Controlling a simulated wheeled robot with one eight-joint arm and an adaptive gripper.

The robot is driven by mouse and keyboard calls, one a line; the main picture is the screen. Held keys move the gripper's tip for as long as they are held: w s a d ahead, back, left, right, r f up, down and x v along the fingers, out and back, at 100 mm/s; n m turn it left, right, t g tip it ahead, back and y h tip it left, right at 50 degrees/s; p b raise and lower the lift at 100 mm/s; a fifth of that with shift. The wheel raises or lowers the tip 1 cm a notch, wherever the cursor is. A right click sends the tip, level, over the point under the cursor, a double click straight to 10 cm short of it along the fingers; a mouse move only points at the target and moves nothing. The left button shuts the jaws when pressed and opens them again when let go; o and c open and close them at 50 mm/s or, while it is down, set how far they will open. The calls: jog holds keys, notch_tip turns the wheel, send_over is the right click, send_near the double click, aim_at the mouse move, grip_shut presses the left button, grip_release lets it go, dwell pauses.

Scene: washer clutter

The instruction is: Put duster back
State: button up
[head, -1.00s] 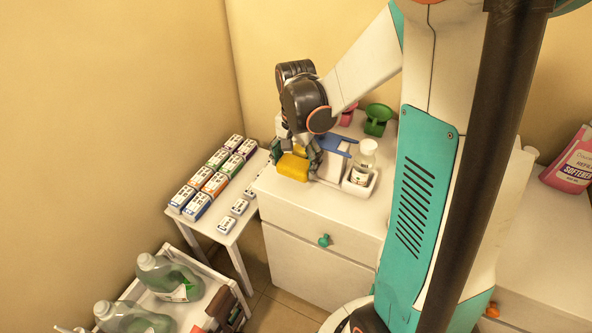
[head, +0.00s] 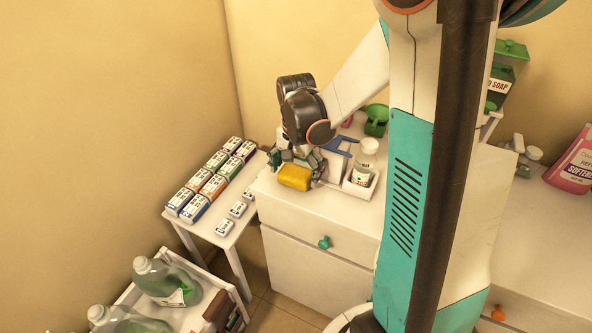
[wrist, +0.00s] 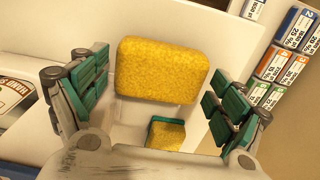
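No thing in view can be clearly told as a duster. A yellow sponge-like block (head: 295,177) is at the front left of the white cabinet top, and it also shows in the wrist view (wrist: 162,70). My gripper (head: 297,160) is low over the cabinet top, just behind the block. In the wrist view my gripper (wrist: 155,100) has its green-padded fingers spread wide, with a small gap left of the block. A smaller yellow-and-green sponge (wrist: 166,134) shows near the palm, partly hidden by the gripper.
A blue-and-white item (head: 340,150) and a white tray (head: 356,190) with a clear bottle (head: 364,160) stand right of my gripper. A green scoop-like item (head: 376,120) is behind. A side table (head: 216,236) with small boxes is left.

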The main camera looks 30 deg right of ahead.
aim_at(296, 172)
dwell(0.4)
notch_tip(296, 172, up, 13)
jog(key=p, duration=0.4)
jog(key=shift+f+p, duration=0.2)
jog(key=shift+p, duration=0.1)
